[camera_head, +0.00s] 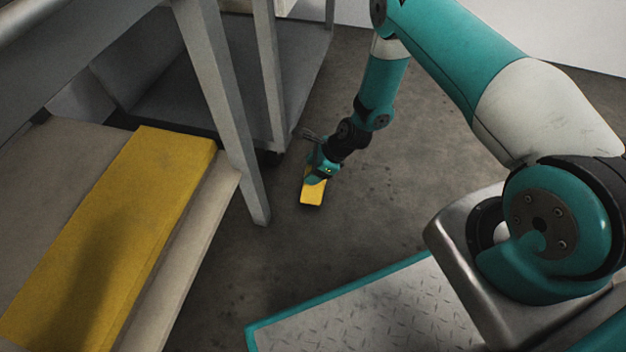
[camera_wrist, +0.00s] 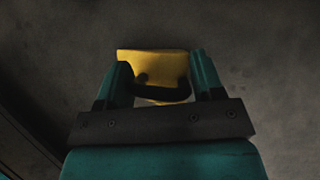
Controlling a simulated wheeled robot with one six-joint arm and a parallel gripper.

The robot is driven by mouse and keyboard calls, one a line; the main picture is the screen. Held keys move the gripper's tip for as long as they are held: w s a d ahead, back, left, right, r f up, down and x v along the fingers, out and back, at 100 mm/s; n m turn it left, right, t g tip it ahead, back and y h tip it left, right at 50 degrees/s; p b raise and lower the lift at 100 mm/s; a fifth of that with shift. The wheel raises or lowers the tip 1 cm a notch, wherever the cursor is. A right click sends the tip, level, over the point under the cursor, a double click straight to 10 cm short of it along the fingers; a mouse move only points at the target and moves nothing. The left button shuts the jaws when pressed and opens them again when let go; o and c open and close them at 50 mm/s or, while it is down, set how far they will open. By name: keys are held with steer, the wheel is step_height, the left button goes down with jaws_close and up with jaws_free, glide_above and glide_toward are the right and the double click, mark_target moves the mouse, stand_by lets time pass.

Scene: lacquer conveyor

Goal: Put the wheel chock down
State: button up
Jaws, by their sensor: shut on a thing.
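The yellow wheel chock (camera_head: 312,192) is near the concrete floor, beside the grey frame's leg in the head view. My gripper (camera_head: 322,168) is above it and shut on it. In the wrist view the chock (camera_wrist: 152,64) shows between the two teal fingers of my gripper (camera_wrist: 162,88), with a dark handle-like bar across its near side. I cannot tell whether the chock touches the floor. Part of it is hidden behind my gripper.
A grey metal frame leg (camera_head: 235,130) stands left of the chock. A cart with a lower shelf (camera_head: 290,90) stands behind it. A yellow strip (camera_head: 120,230) lies on a beige surface at the left. The floor (camera_head: 370,210) right of the chock is clear.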

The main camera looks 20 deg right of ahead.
mark_target(310, 194)
step_height(310, 194, down, 4)
steer(key=shift+f+b, duration=0.1)
steer(key=shift+b, duration=1.05)
steer(key=o, duration=1.2)
